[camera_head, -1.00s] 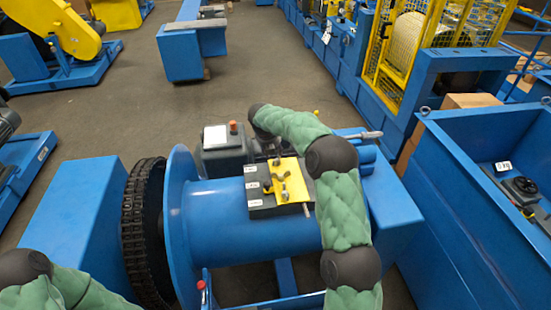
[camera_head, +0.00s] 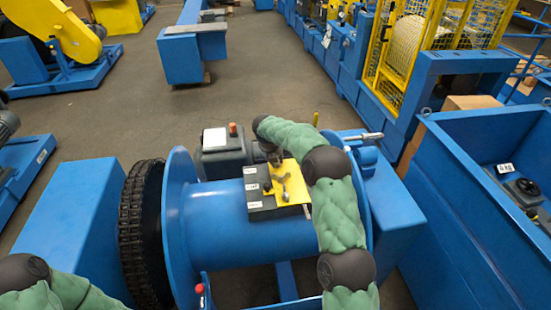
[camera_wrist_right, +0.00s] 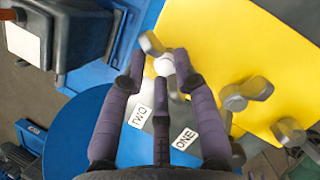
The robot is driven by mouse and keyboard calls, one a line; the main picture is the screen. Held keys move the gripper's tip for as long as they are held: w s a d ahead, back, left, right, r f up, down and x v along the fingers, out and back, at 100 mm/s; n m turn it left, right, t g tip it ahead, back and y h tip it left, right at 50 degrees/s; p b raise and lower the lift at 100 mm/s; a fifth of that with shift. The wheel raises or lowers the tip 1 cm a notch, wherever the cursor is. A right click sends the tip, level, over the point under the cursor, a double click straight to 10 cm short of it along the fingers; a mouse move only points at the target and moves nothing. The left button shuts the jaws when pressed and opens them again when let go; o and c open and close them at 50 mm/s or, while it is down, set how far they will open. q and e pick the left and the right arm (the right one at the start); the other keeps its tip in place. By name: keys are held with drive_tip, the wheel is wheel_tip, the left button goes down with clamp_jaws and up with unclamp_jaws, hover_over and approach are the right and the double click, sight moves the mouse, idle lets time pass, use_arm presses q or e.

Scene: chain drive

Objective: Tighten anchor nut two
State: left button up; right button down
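A yellow plate (camera_head: 291,190) lies on a dark box (camera_head: 262,210) on top of the blue drum. It also shows in the wrist view (camera_wrist_right: 225,50). A grey wing nut (camera_wrist_right: 163,65) sits between the spread purple fingers of my right gripper (camera_wrist_right: 160,62). The fingers look apart from it, and they partly cover it. Tags reading TWO (camera_wrist_right: 141,117) and ONE (camera_wrist_right: 184,139) lie below the fingers. Two more wing nuts (camera_wrist_right: 245,93) (camera_wrist_right: 294,135) stand to the right. In the head view my right gripper (camera_head: 275,159) is small and above the box's far side. My left gripper is out of view.
A grey control box (camera_head: 222,155) with an orange-red knob stands close behind the drum. A black chain wheel (camera_head: 142,230) and a blue flange (camera_head: 180,225) are to the left. A blue open bin (camera_head: 460,190) stands at the right. Bare floor (camera_head: 260,75) lies beyond.

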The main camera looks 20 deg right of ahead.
drive_tip(key=m+p, duration=0.1)
drive_tip(key=p, duration=0.1)
drive_tip(key=m+g+p, duration=0.1)
drive_tip(key=p, duration=0.1)
drive_tip(key=m+h+p, duration=0.1)
drive_tip(key=m+p, duration=0.1)
drive_tip(key=shift+w+r, duration=0.15)
drive_tip(key=shift+r, duration=0.1)
drive_tip(key=m+g+p, duration=0.1)
drive_tip(key=m+p, duration=0.1)
drive_tip(key=shift+w+f+m, duration=0.1)
drive_tip(key=shift+f+m, duration=0.05)
drive_tip(key=shift+m, duration=0.25)
drive_tip(key=shift+d+f+m+g+p, duration=0.1)
drive_tip(key=shift+m+g+p, duration=0.25)
drive_tip(key=shift+m+g, duration=0.6)
drive_tip(key=shift+m, duration=0.55)
drive_tip(key=c, duration=1.2)
unclamp_jaws()
